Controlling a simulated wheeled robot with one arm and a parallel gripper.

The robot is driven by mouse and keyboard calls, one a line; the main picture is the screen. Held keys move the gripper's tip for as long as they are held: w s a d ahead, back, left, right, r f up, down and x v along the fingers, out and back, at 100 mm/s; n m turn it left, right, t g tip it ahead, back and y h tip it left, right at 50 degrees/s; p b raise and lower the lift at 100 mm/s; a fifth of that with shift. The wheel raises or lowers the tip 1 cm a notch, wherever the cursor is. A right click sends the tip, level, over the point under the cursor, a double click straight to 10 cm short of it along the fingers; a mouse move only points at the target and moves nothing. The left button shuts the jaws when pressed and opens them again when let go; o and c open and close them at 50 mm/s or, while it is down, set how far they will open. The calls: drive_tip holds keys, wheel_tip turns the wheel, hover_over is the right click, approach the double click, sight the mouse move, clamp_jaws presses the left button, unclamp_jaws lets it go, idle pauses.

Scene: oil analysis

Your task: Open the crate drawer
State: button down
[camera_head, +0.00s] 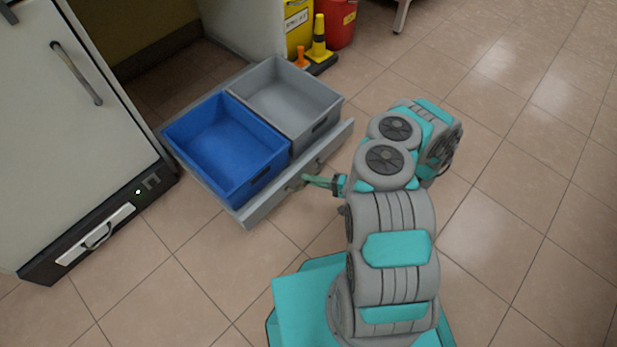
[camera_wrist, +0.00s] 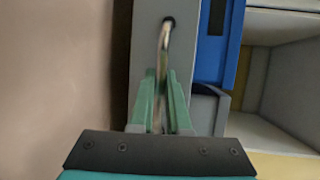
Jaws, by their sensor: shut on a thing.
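The crate drawer (camera_head: 265,207) is a low grey tray, standing out from the furniture behind it. It bears a blue crate (camera_head: 222,140) on the left and a grey crate (camera_head: 283,92) on the right, both looking empty. My gripper (camera_head: 312,181) is at the middle of the drawer front. In the wrist view, my gripper (camera_wrist: 160,103) has its green fingers closed around the drawer's metal bar handle (camera_wrist: 164,42). The handle stands off the grey drawer front (camera_wrist: 146,42). Part of the handle is hidden between the fingers.
A white cabinet (camera_head: 65,130) with handles stands at the left. A yellow bin (camera_head: 299,30), a red bucket (camera_head: 340,22) and yellow and orange cones (camera_head: 319,42) stand behind the drawer. The tiled floor (camera_head: 530,190) is clear to the right.

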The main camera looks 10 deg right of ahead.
drive_tip(key=c, duration=1.2)
unclamp_jaws()
drive_tip(key=shift+o, duration=0.2)
drive_tip(key=v, duration=0.8)
drive_tip(key=shift+p, duration=0.45)
drive_tip(key=shift+a, duration=0.1)
